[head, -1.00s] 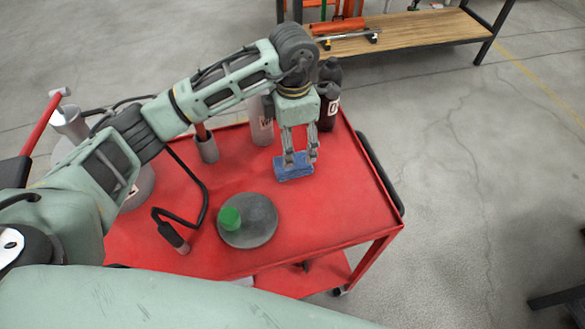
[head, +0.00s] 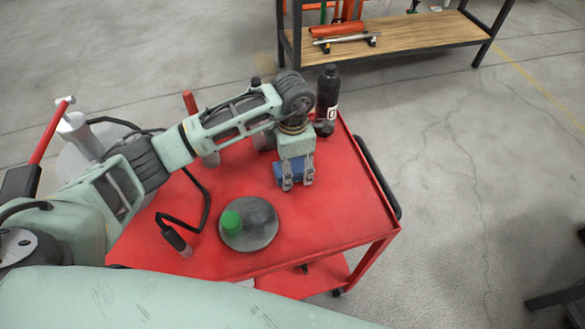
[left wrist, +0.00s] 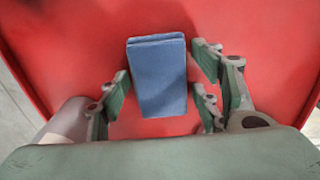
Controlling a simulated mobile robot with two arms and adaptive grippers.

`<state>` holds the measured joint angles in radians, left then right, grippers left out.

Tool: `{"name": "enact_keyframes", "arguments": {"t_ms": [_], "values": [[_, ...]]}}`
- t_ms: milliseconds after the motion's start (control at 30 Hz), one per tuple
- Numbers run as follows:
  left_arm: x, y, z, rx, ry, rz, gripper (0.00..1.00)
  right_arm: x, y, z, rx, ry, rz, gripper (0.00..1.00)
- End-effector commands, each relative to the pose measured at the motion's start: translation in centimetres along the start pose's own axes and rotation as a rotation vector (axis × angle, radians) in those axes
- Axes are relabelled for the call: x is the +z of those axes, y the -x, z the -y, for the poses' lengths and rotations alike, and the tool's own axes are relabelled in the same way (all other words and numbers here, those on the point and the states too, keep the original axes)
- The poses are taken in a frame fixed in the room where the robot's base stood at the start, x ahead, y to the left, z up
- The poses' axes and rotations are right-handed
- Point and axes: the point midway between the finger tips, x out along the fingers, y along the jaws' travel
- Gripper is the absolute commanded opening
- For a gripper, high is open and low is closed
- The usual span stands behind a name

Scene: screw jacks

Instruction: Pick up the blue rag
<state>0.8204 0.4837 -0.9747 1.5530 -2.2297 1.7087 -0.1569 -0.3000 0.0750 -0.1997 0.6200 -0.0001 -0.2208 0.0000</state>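The blue rag (left wrist: 158,80) is a folded block lying on the red cart top (head: 330,210). In the head view only part of the rag (head: 291,170) shows, behind the fingers. My left gripper (head: 294,184) points down over it. In the left wrist view my left gripper (left wrist: 165,92) is open, with green-padded fingers on both sides of the rag and visible gaps between them and it. The near end of the rag reaches toward the gripper body. My right gripper is not in view.
A dark bottle (head: 328,95) stands behind the gripper. A black hose with a nozzle (head: 176,241) lies at the left. The cart's right side is clear.

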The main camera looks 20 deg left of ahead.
Motion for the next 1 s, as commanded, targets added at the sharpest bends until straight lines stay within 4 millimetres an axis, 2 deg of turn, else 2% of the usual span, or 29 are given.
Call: {"name": "enact_keyframes", "arguments": {"t_ms": [33,367,767,867,1000], "values": [[0.0,0.0,0.0,0.000,0.000,0.000,0.51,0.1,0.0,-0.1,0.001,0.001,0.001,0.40],[0.0,0.0,0.0,0.000,0.000,0.000,0.22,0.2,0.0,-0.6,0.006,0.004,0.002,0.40],[0.1,0.8,-0.1,0.001,0.000,0.003,0.22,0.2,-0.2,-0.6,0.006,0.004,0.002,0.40],[0.1,1.9,-0.1,0.004,-0.001,0.002,0.22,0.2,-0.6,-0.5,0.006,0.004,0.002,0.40],[0.4,4.3,0.0,0.004,-0.003,0.005,0.22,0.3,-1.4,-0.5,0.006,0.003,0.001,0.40]]}}
